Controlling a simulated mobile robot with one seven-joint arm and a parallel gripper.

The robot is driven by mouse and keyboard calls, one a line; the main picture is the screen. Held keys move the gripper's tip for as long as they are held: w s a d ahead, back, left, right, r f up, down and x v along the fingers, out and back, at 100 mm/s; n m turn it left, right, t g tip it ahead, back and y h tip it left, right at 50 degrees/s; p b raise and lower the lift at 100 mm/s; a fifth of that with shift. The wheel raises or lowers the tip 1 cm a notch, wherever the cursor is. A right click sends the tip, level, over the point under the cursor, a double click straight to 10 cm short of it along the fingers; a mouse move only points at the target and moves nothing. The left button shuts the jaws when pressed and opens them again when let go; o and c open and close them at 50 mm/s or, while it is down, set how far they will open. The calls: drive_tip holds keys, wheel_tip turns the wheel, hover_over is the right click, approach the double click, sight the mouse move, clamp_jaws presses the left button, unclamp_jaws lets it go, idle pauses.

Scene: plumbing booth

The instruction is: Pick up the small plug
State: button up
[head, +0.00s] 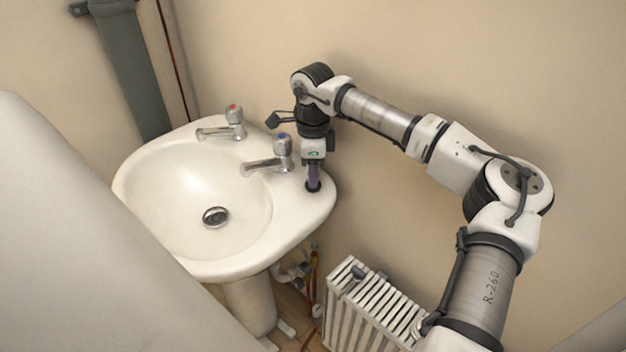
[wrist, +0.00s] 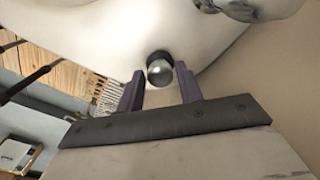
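The small plug sits on the right corner of the white basin's rim (head: 318,208). In the wrist view the plug (wrist: 160,70) is a round, shiny metal piece with a dark edge. In the head view only a dark bit of the plug (head: 313,188) shows under the fingers. My gripper (head: 314,182) points down at it from above. In the wrist view my gripper's (wrist: 160,76) two purple fingers stand apart, one each side of the plug, with their tips close to it. I cannot see them clamped on it.
The tap with the blue top (head: 270,158) stands just left of my gripper; the red-topped tap (head: 228,124) is farther back. The basin's drain (head: 215,216) is empty. A white radiator (head: 368,308) stands below right. The beige wall (head: 420,60) is close behind my arm.

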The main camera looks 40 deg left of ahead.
clamp_jaws()
drive_tip(key=shift+r, duration=0.1)
